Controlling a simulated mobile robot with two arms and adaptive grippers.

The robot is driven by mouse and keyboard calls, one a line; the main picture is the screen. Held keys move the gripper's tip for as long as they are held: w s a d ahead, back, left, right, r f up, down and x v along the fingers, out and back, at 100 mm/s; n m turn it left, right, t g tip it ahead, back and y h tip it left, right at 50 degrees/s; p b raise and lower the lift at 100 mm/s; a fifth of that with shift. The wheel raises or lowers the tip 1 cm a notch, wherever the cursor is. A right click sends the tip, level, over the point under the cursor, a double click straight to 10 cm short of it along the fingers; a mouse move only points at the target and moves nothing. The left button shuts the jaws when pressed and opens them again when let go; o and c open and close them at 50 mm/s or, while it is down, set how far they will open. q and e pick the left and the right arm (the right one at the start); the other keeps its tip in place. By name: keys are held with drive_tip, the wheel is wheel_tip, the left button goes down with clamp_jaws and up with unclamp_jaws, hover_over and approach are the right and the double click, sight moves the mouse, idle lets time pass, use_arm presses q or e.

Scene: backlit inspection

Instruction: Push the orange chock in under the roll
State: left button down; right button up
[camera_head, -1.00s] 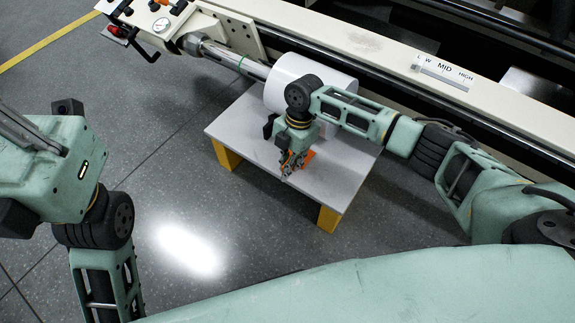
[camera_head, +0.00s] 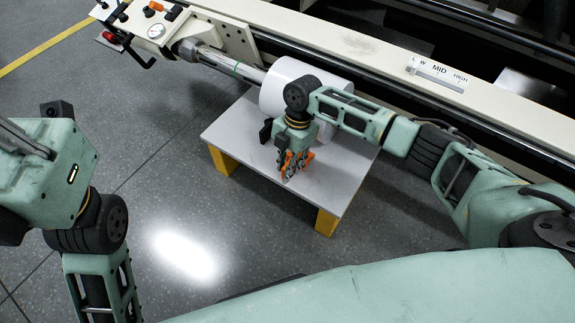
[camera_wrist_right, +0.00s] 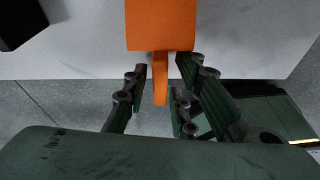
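The orange chock (camera_head: 307,157) lies on a low white table (camera_head: 232,136), partly hidden behind my right gripper (camera_head: 290,174) in the head view. The white roll (camera_head: 281,84) sits on a steel shaft just beyond it, over the far part of the table. In the right wrist view the chock's wide body (camera_wrist_right: 160,22) has a narrow orange tab reaching back between my right gripper's fingers (camera_wrist_right: 160,92). The fingers stand apart with gaps beside the tab. The contact between chock and roll is hidden. My left arm is at the left; its gripper is out of view.
A black block (camera_head: 266,131) is on the table left of my right gripper and shows in the wrist view's corner (camera_wrist_right: 18,20). A cream machine rail (camera_head: 370,48) with a LOW-MID-HIGH scale (camera_head: 438,72) runs behind the roll. Floor at the front left is clear.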

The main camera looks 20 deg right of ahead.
drive_tip(key=shift+o, duration=0.8)
drive_tip(key=shift+r, duration=0.1)
